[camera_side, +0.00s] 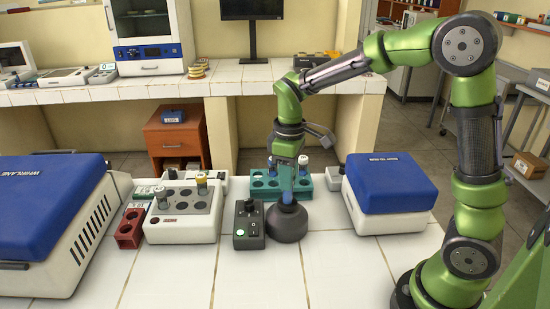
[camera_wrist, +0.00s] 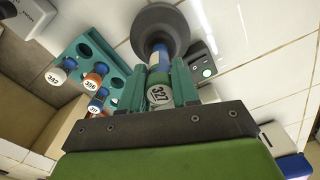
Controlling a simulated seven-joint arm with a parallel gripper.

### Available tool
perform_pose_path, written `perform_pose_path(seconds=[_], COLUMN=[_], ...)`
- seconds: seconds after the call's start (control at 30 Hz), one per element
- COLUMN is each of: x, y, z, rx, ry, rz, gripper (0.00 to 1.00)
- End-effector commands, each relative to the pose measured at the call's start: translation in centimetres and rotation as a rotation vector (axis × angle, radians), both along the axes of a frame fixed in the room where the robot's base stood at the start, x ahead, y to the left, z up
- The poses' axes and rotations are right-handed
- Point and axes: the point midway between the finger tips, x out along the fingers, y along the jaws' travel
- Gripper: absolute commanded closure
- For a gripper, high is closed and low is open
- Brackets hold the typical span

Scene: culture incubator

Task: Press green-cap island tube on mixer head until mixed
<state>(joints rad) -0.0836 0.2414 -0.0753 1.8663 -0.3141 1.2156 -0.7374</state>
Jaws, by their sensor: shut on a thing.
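My gripper (camera_side: 287,168) is shut on the green-cap tube (camera_wrist: 158,96), whose cap top carries a white label reading 327. In the wrist view my gripper (camera_wrist: 158,82) has a finger on each side of the cap. The tube's blue body (camera_side: 287,191) points down at the dark mixer head (camera_side: 287,222), a round base with a cup on top. The tube is close to upright, and its lower end is at the cup; I cannot tell how firmly it presses. The mixer head also shows in the wrist view (camera_wrist: 152,22).
A black control box (camera_side: 249,228) with a lit green button stands left of the mixer. A teal rack (camera_side: 262,184) with several tubes is behind it. A white block (camera_side: 182,229) and a red rack (camera_side: 130,229) stand left. Blue-lidded machines (camera_side: 390,185) (camera_side: 50,190) flank the bench; front tiles are clear.

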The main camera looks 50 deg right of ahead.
Motion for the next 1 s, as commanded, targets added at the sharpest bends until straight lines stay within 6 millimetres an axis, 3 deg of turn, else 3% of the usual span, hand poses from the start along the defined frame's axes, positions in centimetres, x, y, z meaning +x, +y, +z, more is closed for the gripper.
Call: perform_pose_path(seconds=[0.23, 0.8, 1.0], x=[0.0, 0.0, 0.0], y=[0.0, 0.0, 0.0], z=[0.2, 5.6, 6.1], rx=[0.0, 0.001, 0.0], ry=[0.0, -0.002, 0.0], rz=[0.0, 0.0, 0.0], gripper=[0.99, 0.99, 0.99])
